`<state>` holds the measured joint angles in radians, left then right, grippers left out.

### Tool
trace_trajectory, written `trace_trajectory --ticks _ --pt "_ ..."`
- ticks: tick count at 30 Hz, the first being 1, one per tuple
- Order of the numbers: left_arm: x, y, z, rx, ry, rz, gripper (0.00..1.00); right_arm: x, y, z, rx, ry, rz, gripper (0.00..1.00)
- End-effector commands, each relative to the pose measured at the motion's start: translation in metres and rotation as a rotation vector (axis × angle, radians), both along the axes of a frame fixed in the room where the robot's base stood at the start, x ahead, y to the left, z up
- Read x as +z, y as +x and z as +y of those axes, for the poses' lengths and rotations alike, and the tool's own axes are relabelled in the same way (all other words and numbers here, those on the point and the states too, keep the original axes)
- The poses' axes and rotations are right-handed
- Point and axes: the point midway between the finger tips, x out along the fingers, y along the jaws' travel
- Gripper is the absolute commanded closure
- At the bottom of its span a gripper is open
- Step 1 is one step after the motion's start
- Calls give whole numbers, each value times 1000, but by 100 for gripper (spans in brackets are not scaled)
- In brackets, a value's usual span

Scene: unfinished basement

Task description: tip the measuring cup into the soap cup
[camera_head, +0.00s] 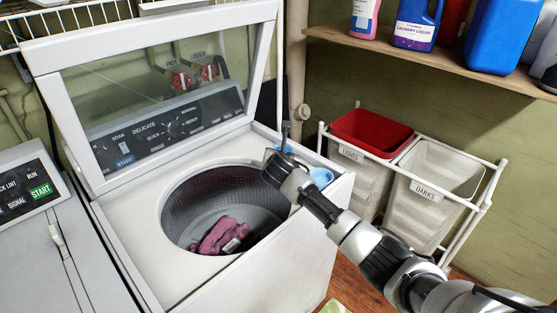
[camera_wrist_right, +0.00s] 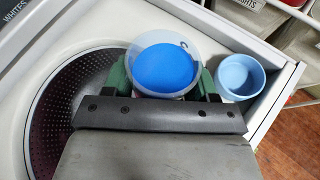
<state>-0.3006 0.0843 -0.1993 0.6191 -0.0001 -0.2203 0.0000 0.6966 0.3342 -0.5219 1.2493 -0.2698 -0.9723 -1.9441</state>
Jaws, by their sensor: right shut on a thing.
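The measuring cup (camera_wrist_right: 165,68) is a clear cup with bright blue liquid in it, in the right wrist view. My right gripper (camera_wrist_right: 163,84) is shut on it, with green fingers on either side. The cup looks roughly level over the rim of the washer tub. The soap cup (camera_wrist_right: 240,77) is a light blue round cup just right of the gripper, on the washer top; its inside looks empty. In the head view the soap cup (camera_head: 321,177) is partly hidden behind my right gripper (camera_head: 283,163), and the measuring cup is mostly hidden. My left gripper is not in view.
The washer (camera_head: 150,222) has its lid (camera_head: 160,95) up, and pink cloth (camera_head: 222,236) lies in the open tub. Two hampers (camera_head: 425,195) stand right of the washer. A shelf (camera_head: 430,58) with laundry bottles is above them.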

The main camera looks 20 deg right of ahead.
Motion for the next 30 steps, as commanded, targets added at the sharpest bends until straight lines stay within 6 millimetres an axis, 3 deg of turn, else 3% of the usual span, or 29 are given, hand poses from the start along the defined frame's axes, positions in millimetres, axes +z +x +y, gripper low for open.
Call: trace_trajectory --ticks 30 --pt "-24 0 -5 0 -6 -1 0 2 -8 -41 -1 294 -57 68"
